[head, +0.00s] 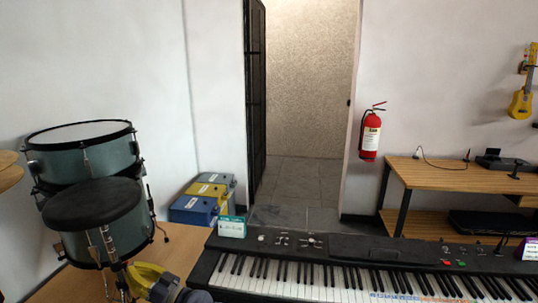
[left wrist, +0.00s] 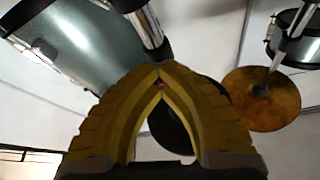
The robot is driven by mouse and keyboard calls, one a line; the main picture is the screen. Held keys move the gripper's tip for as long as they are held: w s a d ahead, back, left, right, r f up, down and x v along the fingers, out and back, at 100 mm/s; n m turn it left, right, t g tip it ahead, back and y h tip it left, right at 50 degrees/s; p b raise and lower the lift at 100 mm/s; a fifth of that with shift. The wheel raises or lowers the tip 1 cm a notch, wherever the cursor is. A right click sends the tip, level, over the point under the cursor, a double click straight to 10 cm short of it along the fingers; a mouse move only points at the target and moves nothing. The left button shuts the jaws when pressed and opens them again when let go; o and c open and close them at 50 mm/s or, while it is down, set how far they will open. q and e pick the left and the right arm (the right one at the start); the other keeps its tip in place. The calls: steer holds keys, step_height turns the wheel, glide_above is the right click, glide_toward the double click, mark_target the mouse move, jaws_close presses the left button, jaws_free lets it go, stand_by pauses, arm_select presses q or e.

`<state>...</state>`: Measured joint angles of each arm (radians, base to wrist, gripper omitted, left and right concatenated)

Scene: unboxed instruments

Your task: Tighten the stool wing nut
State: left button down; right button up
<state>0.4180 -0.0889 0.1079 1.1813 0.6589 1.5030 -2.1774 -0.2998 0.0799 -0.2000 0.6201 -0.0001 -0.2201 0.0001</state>
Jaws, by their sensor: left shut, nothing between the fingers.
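The stool's round black seat (head: 92,203) shows at the left of the head view, among the drums. The wing nut cannot be made out there. My left gripper (head: 132,270) has yellow fingers and is low in the head view, below and to the right of the seat. In the left wrist view its fingertips (left wrist: 160,72) meet, shut with nothing held. A tiny red spot (left wrist: 161,85) shows just below the tips; I cannot tell whether it is the wing nut. A dark round shape (left wrist: 180,127) is partly hidden behind the fingers. My right gripper is out of view.
Grey-green drums (head: 85,150) stand close around the seat, with chrome stands. A cymbal (left wrist: 262,98) is at the right of the left wrist view. A keyboard (head: 350,270) fills the lower right of the head view. Bare wooden floor (head: 185,248) lies between drums and keyboard.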

arm_select(q)
steer(key=shift+m, duration=0.3)
steer(key=m+t, duration=0.1)
steer(key=m, duration=0.2)
steer(key=m+t+h, duration=0.1)
steer(key=m, duration=0.2)
steer(key=shift+s+t+h, duration=0.2)
steer(key=shift+t+h, duration=0.1)
steer(key=shift+t, duration=0.1)
